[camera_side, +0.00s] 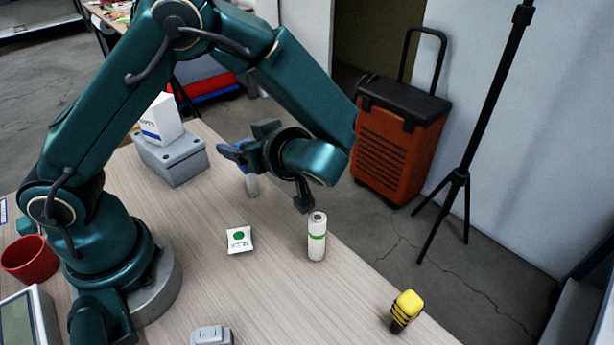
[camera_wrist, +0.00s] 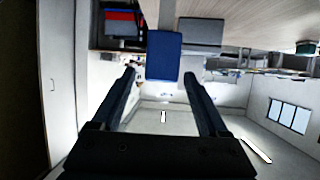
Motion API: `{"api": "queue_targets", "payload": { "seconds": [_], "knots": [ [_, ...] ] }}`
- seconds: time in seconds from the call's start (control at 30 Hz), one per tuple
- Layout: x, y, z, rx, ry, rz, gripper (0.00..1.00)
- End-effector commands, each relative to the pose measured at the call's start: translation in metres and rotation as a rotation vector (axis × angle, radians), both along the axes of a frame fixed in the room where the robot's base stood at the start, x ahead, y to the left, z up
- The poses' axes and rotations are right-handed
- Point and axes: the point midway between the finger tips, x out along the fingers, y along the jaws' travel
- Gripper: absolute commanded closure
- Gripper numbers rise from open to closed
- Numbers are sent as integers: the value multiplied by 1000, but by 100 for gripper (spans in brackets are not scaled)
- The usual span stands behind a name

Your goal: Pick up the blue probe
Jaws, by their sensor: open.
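The blue probe (camera_wrist: 165,56) shows in the wrist view as a blue upright block, seen upside down against the table. It lies ahead of my gripper (camera_wrist: 159,75), and its end is in line with the gap between the two fingertips. The fingers are open on either side, and I see no contact. In the side view my gripper (camera_side: 231,152) points left above the table, beside the grey box. A pale, narrow piece stands just below it; the gripper hides most of that spot, so I cannot tell whether this is the probe.
A white cylinder with a green band (camera_side: 317,238) stands near the table's edge. A small white packet (camera_side: 239,239) lies left of it, and a yellow-black item (camera_side: 405,309) is at front right. The grey box (camera_side: 174,158) carries a white carton (camera_side: 161,119). A red cup (camera_side: 29,259) is far left.

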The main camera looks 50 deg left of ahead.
Motion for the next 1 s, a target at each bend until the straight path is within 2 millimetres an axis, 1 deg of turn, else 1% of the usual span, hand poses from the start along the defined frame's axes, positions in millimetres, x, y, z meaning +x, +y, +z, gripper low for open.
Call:
{"api": "queue_targets", "payload": {
  "seconds": [0.07,0.2,0.33,0.57,0.6,0.67,0.7,0.77,1.0],
  "knots": [
    [-1,0,-13,2,7,0,22],
    [0,19,-20,1,2,6,22],
    [1,27,-24,-1,2,4,22],
    [1,28,-24,-2,1,2,22],
    [1,28,-24,-2,1,2,38],
    [1,28,-24,-1,1,2,61],
    [1,28,-24,-1,1,2,76],
    [1,28,-24,-1,1,2,99],
    [1,28,-23,-1,1,2,100]
  ]
}}
